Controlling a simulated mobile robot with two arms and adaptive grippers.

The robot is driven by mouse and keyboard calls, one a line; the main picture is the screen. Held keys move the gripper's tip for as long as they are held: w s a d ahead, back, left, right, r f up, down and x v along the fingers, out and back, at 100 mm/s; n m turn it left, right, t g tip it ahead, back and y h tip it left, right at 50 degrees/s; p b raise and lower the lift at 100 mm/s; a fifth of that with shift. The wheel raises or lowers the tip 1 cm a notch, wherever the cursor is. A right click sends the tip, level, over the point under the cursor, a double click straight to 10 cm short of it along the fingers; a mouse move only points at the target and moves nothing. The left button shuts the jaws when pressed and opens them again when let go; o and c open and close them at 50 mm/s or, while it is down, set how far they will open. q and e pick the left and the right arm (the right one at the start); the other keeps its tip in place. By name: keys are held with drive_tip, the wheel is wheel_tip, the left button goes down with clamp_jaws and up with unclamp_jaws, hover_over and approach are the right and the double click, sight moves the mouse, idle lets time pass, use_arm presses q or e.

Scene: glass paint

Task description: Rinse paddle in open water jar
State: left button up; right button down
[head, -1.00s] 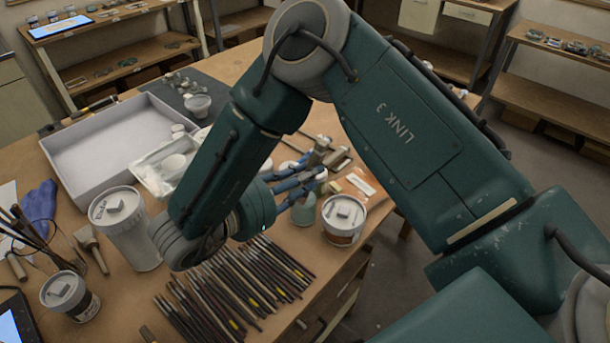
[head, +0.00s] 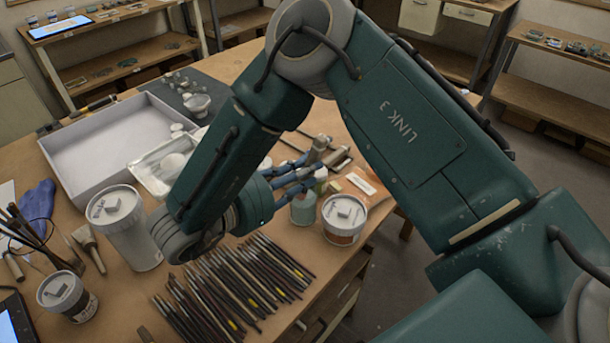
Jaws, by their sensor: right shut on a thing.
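My right gripper (head: 310,178) has blue fingers and is just above a small pale green glass jar (head: 303,209), which looks like the water jar. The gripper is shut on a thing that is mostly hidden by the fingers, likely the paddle. I cannot tell whether its lower end is inside the jar, as the fingers partly cover the mouth. My left gripper is not in view.
A lidded white tub (head: 343,218) stands close right of the jar. Many brushes (head: 237,285) lie in front. A tall lidded container (head: 126,228), a smaller lidded pot (head: 68,296) and a large grey tray (head: 85,170) are to the left.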

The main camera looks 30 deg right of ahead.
sight(319, 149)
drive_tip(key=shift+s, duration=0.15)
idle(1.5)
drive_tip(key=shift+r, duration=0.1)
drive_tip(key=shift+s+d+r+p, duration=0.1)
drive_tip(key=shift+d+r+p, duration=0.15)
drive_tip(key=shift+r+p, duration=0.45)
drive_tip(key=shift+s+d+r+p, duration=0.1)
drive_tip(key=shift+d+r+p, duration=0.25)
drive_tip(key=shift+r, duration=0.7)
drive_tip(key=shift+d+r+p, duration=0.15)
drive_tip(key=shift+r+p, duration=0.5)
drive_tip(key=shift+r, duration=0.2)
drive_tip(key=shift+r+p, duration=1.5)
drive_tip(key=shift+r, duration=0.65)
